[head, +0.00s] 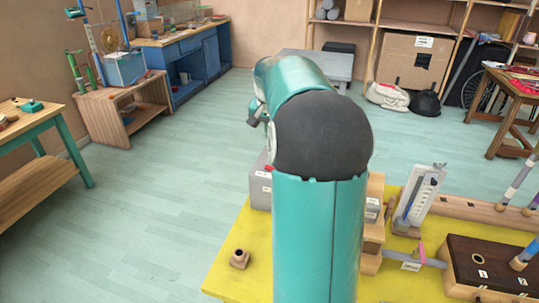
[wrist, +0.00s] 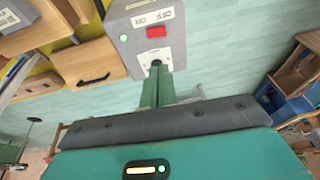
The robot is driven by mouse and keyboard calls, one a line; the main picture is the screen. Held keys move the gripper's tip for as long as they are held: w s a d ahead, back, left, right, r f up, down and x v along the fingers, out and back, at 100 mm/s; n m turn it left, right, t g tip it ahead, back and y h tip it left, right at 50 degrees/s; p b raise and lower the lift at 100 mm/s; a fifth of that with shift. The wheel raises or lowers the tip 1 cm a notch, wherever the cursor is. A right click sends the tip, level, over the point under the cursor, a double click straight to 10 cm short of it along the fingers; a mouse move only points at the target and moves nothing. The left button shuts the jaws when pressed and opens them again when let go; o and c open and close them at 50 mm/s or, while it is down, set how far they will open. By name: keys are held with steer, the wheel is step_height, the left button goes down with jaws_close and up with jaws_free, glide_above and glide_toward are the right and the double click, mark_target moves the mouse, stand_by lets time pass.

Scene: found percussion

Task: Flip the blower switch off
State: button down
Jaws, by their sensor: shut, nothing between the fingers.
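The blower is a grey box (wrist: 177,45), seen upside down in the wrist view. Its face carries a red switch (wrist: 156,31), a white OFF/ON label (wrist: 152,17) and a small green light (wrist: 124,37). I cannot tell which way the switch is tipped. A white plate with a dark round spot lies at the face's lower edge in the picture. My gripper (wrist: 156,70) is shut and empty, its green fingertips at or just in front of that plate, below the switch in the picture; contact is unclear. In the head view my arm hides the gripper and part of the grey box (head: 260,184).
The box stands on a yellow-topped table (head: 228,262). Open floor (head: 170,190) lies to the left.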

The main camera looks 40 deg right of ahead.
steer(key=x, duration=1.3)
steer(key=shift+s+a, duration=0.1)
steer(key=shift+a, duration=0.3)
steer(key=shift+f, duration=0.55)
